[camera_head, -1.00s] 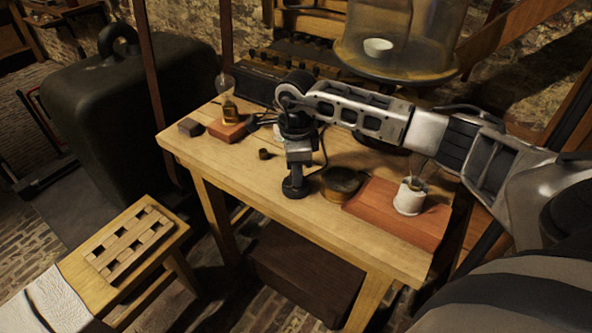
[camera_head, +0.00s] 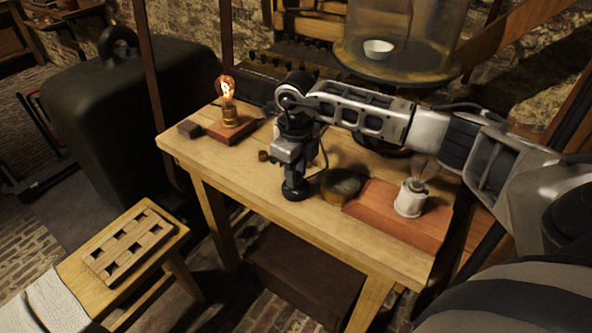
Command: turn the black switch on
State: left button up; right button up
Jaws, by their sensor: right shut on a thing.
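My right arm reaches in from the right over the wooden table. Its gripper (camera_head: 294,178) points down and is shut on the upper part of the black switch (camera_head: 296,194). Only the switch's dark round lower part shows near the front edge of the table; the gripper hides the rest, so its lever position cannot be made out. A bulb (camera_head: 227,92) on a red-brown block at the table's back left glows orange. My left gripper is not in view.
A white jar (camera_head: 411,197) sits on a reddish board (camera_head: 387,222). A small dark block (camera_head: 190,129) lies at the left. A glass bell (camera_head: 400,35) stands behind.

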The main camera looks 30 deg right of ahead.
jog(key=shift+r, duration=0.1)
dwell(0.4)
jog(key=o, duration=1)
notch_tip(320, 180, up, 16)
jog(key=b, duration=0.1)
